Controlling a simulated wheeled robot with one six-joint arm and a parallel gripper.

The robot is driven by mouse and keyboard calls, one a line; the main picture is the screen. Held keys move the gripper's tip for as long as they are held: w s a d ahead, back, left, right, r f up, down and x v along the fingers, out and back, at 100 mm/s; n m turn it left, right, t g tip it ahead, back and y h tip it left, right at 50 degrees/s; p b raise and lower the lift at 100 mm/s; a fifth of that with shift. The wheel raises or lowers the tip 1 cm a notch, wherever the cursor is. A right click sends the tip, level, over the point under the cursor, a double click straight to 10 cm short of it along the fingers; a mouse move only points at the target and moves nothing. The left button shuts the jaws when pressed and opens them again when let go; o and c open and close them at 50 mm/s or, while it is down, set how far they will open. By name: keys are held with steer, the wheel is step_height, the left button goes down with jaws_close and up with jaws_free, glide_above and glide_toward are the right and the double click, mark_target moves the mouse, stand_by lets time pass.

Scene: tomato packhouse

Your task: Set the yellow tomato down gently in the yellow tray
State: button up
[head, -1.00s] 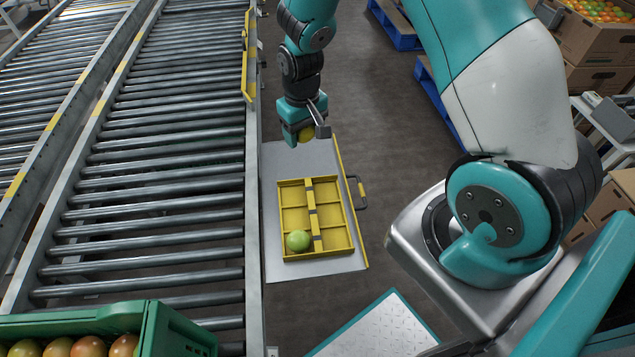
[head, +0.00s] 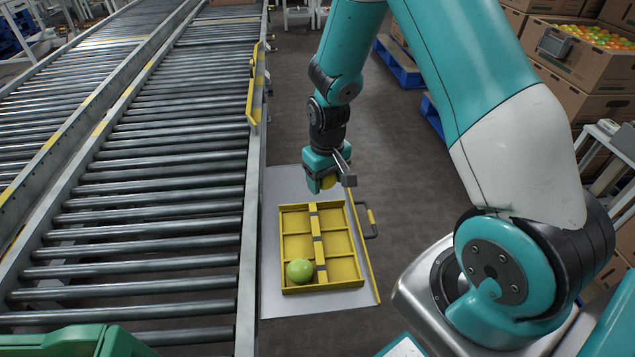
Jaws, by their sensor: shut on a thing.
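The yellow tray (head: 363,288) lies on a grey shelf beside the conveyor. It is divided into several compartments by yellow walls. A green tomato (head: 300,271) sits in its near-left compartment; the other compartments look empty. My gripper (head: 322,186) is shut on the yellow tomato (head: 329,183) and points down above the tray's far edge. The tomato is partly hidden by the gripper's fingers. It appears held above the tray, apart from it.
The roller conveyor (head: 160,190) runs along the left, with a yellow rail piece (head: 254,90) on its side. The grey shelf (head: 281,184) has a yellow edge and a handle (head: 371,222) at right. A green crate (head: 75,343) is at bottom left. Cardboard boxes (head: 560,75) stand at far right.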

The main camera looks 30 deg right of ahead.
steer(key=b, duration=0.4)
glide_toward(333, 221)
steer(key=shift+w+f, duration=0.1)
step_height(333, 221, down, 4)
steer(key=b, duration=0.3)
steer(key=shift+f+b, duration=0.85)
steer(key=shift+f, duration=0.2)
steer(key=o, duration=0.8)
steer(key=shift+f, duration=0.1)
steer(key=c, duration=0.3)
steer(key=shift+c, duration=0.2)
